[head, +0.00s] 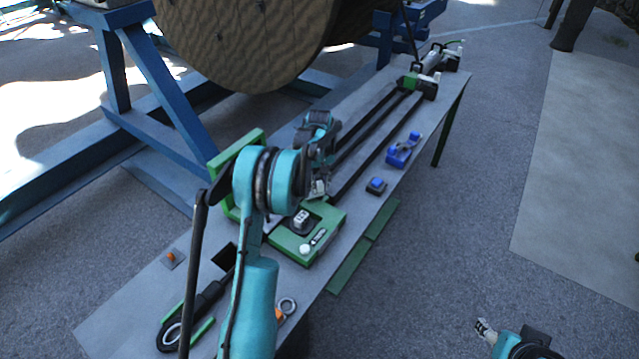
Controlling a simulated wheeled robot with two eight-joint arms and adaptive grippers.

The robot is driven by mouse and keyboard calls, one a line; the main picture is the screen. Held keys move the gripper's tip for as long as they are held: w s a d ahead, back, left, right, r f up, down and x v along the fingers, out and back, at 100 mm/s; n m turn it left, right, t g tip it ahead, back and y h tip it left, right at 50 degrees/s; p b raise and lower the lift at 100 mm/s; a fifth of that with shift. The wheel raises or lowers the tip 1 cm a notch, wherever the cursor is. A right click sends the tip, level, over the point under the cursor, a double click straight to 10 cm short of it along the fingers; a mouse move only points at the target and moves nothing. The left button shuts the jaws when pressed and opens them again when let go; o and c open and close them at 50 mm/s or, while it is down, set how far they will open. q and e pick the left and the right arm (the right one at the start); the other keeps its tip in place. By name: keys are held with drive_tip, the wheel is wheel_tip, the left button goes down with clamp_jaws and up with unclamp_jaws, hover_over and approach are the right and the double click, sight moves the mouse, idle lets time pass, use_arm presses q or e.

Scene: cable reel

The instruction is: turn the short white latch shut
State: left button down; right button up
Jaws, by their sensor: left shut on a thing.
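A green box (322,250) sits on the grey bench, with a pale block on a dark base (301,220), a white round knob (305,248) and a small white-marked slot on top. My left gripper (319,190) points down at the box's far edge, beyond the teal arm. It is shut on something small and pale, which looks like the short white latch. The arm and fingers hide most of it, so its angle cannot be told. My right gripper (484,329) is at the bottom right, away from the bench, with its jaw gap unclear.
A large wooden cable reel (245,40) on a blue frame (165,135) stands behind the bench. Blue parts (402,150) and a small blue block (376,186) lie near the bench's right edge. Dark rails run to a far green fixture (410,81).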

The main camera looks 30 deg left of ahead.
sight(320, 183)
use_arm(q)
drive_tip(key=m, duration=0.5)
drive_tip(key=shift+m, duration=0.3)
drive_tip(key=m, duration=0.5)
drive_tip(key=shift+m+p, duration=0.3)
drive_tip(key=shift+p, duration=0.1)
drive_tip(key=c, duration=1.3)
unclamp_jaws()
drive_tip(key=shift+r, duration=0.1)
wheel_tip(320, 183, up, 12)
drive_tip(key=shift+f, duration=0.1)
drive_tip(key=shift+d, duration=0.1)
